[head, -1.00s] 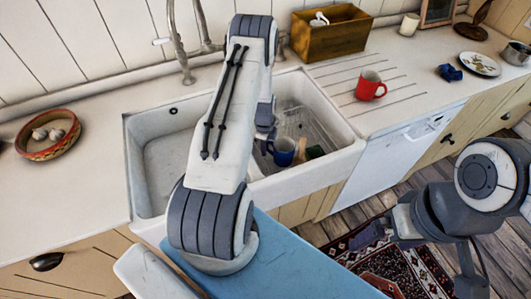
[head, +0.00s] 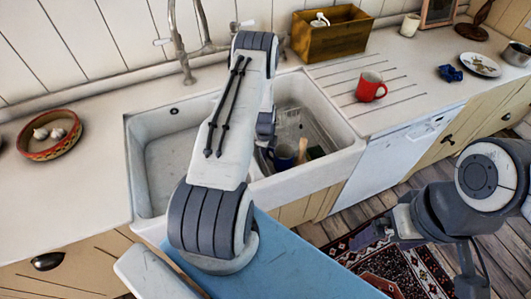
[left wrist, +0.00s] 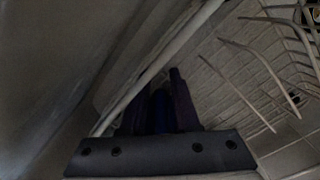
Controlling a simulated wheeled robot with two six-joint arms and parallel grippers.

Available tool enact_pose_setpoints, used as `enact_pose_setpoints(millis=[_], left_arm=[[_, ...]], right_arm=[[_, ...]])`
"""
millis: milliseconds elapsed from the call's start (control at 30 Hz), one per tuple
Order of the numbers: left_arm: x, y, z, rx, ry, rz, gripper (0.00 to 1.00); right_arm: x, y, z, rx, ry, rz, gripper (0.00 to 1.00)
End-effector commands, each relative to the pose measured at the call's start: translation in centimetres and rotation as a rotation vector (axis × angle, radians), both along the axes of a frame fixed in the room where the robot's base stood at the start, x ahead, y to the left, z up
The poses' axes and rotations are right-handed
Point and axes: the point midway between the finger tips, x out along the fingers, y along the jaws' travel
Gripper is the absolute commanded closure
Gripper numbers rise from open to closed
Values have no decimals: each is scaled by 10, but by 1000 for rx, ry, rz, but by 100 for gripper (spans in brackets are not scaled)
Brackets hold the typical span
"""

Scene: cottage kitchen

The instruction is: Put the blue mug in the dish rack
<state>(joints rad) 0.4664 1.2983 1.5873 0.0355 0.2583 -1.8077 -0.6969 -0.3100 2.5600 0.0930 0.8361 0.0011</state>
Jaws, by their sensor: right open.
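The blue mug (head: 284,157) is low in the right part of the sink, inside the wire dish rack (head: 322,135). My left gripper (head: 268,142) reaches down into the sink beside the mug, its fingertips partly hidden by my arm. In the dark left wrist view the fingers (left wrist: 160,105) are close together around a dark blue part, apparently the mug (left wrist: 160,112). The rack's pale wires (left wrist: 262,62) run to their right. Whether the mug touches the rack floor is hidden. My right gripper (head: 385,236) is open and empty over the floor, away from the counter.
A wooden-coloured item (head: 303,148) stands by the mug. A red mug (head: 370,87) is on the drainboard, with a wooden box (head: 330,33) behind. A bowl with garlic (head: 48,135) is on the left counter. The sink's left basin (head: 165,165) is empty.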

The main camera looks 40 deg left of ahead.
Motion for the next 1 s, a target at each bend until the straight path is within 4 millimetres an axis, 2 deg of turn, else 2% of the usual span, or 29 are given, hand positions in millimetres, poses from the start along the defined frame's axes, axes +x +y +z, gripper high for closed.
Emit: enact_pose_setpoints(millis=[67, 167, 500, 700, 1000], left_arm=[[0, 0, 4, 0, 0, 0, 70], [1, 1, 13, 2, -3, 0, 70], [2, 2, 82, 3, -6, 0, 70], [0, 2, 112, 1, -3, 0, 70], [0, -1, 125, 0, 0, 1, 70]], right_arm=[[0, 0, 4, 0, 0, 0, 0], [0, 0, 0, 0, 0, 0, 0], [0, 0, -14, 0, 0, 1, 0], [0, 0, -18, 0, 0, 1, 0], [0, 0, -19, 0, 0, 1, 0]])
